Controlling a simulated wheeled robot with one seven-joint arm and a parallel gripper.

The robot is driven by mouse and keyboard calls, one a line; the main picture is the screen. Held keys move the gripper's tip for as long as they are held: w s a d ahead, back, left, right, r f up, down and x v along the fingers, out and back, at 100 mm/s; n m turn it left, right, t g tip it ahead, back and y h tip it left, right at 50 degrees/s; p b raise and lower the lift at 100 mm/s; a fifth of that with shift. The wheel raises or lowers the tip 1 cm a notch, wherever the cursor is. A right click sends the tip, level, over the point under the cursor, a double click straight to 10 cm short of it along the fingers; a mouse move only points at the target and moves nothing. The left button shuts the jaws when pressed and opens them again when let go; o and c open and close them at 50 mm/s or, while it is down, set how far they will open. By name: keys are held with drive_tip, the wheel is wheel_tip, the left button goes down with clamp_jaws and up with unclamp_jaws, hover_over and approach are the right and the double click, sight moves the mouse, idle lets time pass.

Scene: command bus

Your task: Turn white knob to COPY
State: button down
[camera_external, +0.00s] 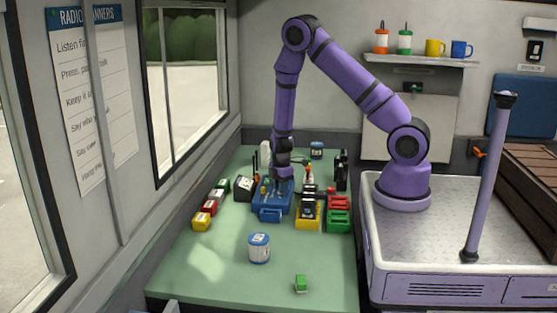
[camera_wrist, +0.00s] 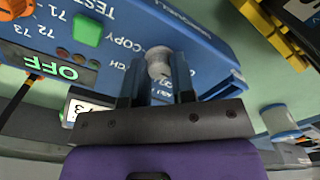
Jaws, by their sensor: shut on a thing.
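The blue radio unit (camera_external: 268,214) stands on the green table, and its panel fills the top of the wrist view (camera_wrist: 190,30). My gripper (camera_external: 280,182) reaches down to the unit from above. In the wrist view its two dark fingers stand on either side of the knob and are shut on it. The fingers hide part of the knob, and I cannot read where its pointer is. A lit display (camera_wrist: 55,67) reads OFF.
A green button (camera_wrist: 86,29) sits near the display. Yellow (camera_external: 307,222) and green (camera_external: 339,226) units stand close on the right, a black box (camera_external: 245,188) on the left. A blue-and-white tin (camera_external: 259,248) stands in front, with clear tabletop around it.

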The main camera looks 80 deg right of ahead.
drive_tip(key=m, duration=0.3)
drive_tip(key=shift+m, duration=0.4)
drive_tip(key=m, duration=0.4)
drive_tip(key=shift+m, duration=0.3)
drive_tip(key=m, duration=0.4)
drive_tip(key=shift+m, duration=0.3)
drive_tip(key=m, duration=0.3)
drive_tip(key=shift+m, duration=0.3)
drive_tip(key=m, duration=0.4)
drive_tip(key=shift+m, duration=0.3)
drive_tip(key=m, duration=0.8)
drive_tip(key=shift+m, duration=2.2)
